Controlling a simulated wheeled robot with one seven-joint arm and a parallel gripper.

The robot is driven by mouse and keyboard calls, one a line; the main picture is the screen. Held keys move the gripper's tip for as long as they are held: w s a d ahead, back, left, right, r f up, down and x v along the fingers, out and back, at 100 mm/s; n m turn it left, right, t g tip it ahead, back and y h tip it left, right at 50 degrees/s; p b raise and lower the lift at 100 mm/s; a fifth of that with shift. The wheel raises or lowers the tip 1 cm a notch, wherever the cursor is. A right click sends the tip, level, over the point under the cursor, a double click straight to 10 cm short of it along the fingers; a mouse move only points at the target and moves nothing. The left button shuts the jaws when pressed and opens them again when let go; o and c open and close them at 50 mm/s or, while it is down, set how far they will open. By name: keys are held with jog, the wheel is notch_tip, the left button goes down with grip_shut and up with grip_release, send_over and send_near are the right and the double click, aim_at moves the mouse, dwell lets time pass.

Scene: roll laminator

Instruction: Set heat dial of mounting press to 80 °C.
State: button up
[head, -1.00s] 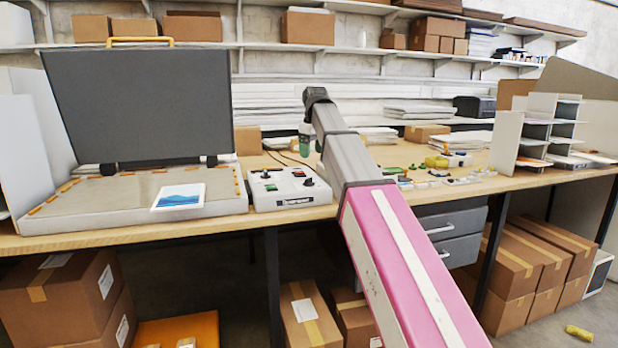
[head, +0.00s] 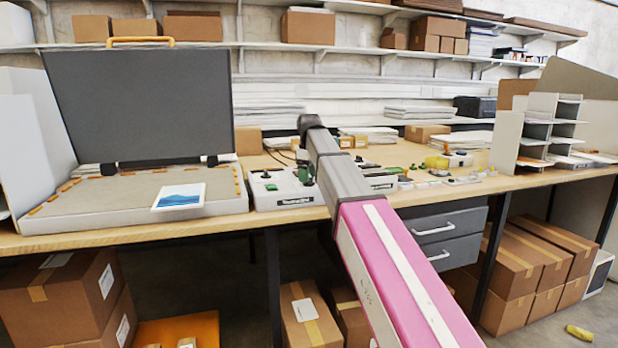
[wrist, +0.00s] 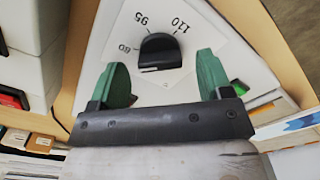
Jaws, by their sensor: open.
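The mounting press (head: 120,222) stands open at the left of the bench, its dark lid raised. Its white control box (head: 268,203) is at its right, with green and red parts on top. In the wrist view, a black dial knob (wrist: 158,52) sits on a white face with printed numbers; 95 and 110 are readable, and another at left looks like 60 or 80. The dial's setting is unclear. My gripper (wrist: 165,85) is open, its green fingers either side of and slightly short of the knob. In the head view, my arm partly hides the gripper (head: 307,174).
A blue picture (head: 180,196) lies on the press. Small parts (head: 435,178) clutter the bench to the right.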

jog(key=shift+f, duration=0.5)
jog(key=c, duration=0.9)
jog(key=shift+m, duration=1.5)
jog(key=o, duration=0.9)
jog(key=shift+n, duration=0.3)
